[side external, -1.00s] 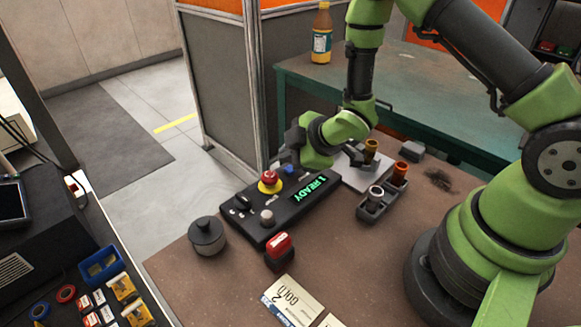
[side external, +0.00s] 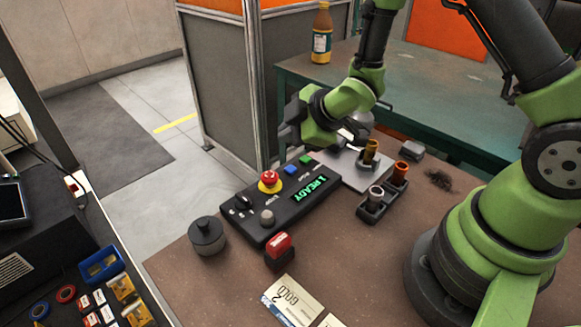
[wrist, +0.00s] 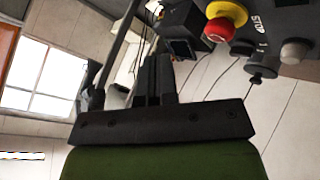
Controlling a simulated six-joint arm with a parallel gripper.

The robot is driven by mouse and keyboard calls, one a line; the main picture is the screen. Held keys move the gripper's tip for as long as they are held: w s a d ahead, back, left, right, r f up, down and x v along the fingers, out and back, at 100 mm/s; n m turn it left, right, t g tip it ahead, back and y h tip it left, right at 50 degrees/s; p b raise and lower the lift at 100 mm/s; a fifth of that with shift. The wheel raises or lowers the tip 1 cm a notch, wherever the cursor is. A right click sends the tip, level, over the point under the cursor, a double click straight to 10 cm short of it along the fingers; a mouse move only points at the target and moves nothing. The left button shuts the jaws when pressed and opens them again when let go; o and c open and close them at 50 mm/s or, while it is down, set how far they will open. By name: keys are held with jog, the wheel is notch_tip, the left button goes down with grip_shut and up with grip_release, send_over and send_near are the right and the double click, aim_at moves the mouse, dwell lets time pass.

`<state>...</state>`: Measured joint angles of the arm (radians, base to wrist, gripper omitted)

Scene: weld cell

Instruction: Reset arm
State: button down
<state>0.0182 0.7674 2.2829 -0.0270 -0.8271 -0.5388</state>
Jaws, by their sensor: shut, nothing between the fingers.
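My green arm holds my gripper (side external: 290,132) in the air above the back edge of the control box (side external: 262,225). The gripper is shut and empty. Its dark fingers also show close together in the wrist view (wrist: 155,78). The box has a red stop knob on a yellow base (side external: 270,180), a blue button (side external: 291,169), a green button (side external: 306,159) and a lit display (side external: 310,187) reading "1 READY". The stop knob also shows at the top of the wrist view (wrist: 222,22). The gripper is apart from the box.
A grey plate (side external: 365,178) carries a brass-coloured cylinder (side external: 370,150). A dark two-place holder (side external: 372,211) has a copper and a silver cylinder. A round dark pot (side external: 207,237), a red-topped block (side external: 280,250) and a "GOLD" card (side external: 293,298) lie nearer. A bottle (side external: 322,35) stands behind on the green table.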

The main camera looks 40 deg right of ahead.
dwell(0.3)
jog(key=s+d+r+m+h, duration=0.1)
jog(key=s+r+m, duration=0.25)
jog(key=r, duration=0.35)
jog(key=s+d+r+m+h, duration=0.1)
jog(key=s+r+m, duration=0.1)
jog(key=r+m, duration=0.3)
jog(key=s+a+r+m+g+y, duration=0.1)
jog(key=s+r+m, duration=0.2)
jog(key=s, duration=0.5)
jog(key=s+a+r+m+y, duration=0.1)
jog(key=s+r+m, duration=0.3)
jog(key=s, duration=0.3)
jog(key=shift+s+a+r+g, duration=0.4)
jog(key=shift+r, duration=0.45)
